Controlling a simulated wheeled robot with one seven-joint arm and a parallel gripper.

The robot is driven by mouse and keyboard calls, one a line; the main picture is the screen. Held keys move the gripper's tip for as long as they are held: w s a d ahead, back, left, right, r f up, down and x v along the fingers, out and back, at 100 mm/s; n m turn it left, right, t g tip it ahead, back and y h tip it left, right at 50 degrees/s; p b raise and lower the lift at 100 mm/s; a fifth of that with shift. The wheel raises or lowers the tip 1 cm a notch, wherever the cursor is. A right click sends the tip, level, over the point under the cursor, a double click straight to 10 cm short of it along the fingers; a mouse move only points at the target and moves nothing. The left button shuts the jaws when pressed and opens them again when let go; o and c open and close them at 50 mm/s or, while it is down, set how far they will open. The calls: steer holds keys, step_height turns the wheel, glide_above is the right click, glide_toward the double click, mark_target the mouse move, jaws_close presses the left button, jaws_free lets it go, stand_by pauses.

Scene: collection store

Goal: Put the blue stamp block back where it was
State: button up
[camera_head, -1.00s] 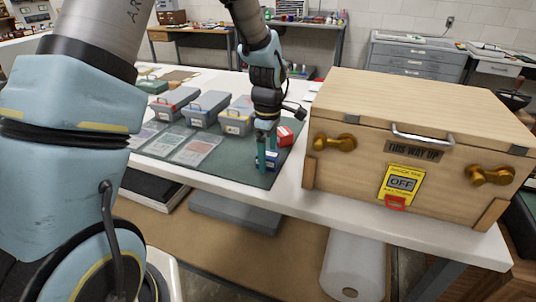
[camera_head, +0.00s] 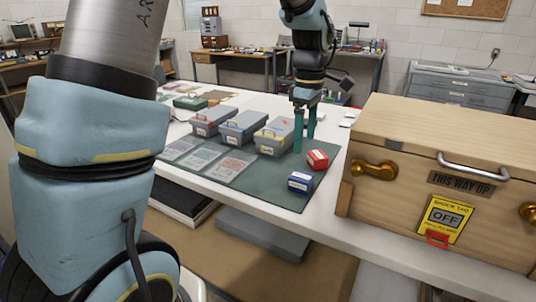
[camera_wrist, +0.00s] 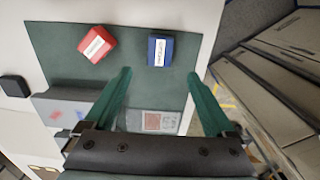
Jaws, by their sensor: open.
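The blue stamp block (camera_head: 301,182) rests on the dark green mat (camera_head: 268,193) near its front right corner, with a white label on it. In the wrist view the blue block (camera_wrist: 160,50) lies ahead of the fingertips, apart from them. A red block (camera_head: 317,160) with a white label sits just behind it on the mat, and it also shows in the wrist view (camera_wrist: 97,44). My gripper (camera_head: 304,143) is open and empty, raised above the mat, with its green fingers (camera_wrist: 160,80) spread and nothing between them.
Grey boxes with coloured labels, including one with a yellow label (camera_head: 275,137), stand in a row on the mat. Clear-looking cards (camera_head: 231,165) lie before them. A large wooden crate (camera_head: 440,185) stands to the right on the white table (camera_head: 325,198).

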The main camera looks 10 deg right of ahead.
steer(key=s+a+f+m, duration=0.2)
steer(key=a+m, duration=0.3)
steer(key=a, duration=1)
steer(key=s+a+f+m+t, duration=0.1)
steer(key=a+m, duration=0.4)
steer(key=a, duration=1)
step_height(320, 180, down, 2)
steer(key=shift+s+m+t, duration=0.3)
steer(key=shift+s, duration=0.2)
steer(key=shift+a, duration=0.1)
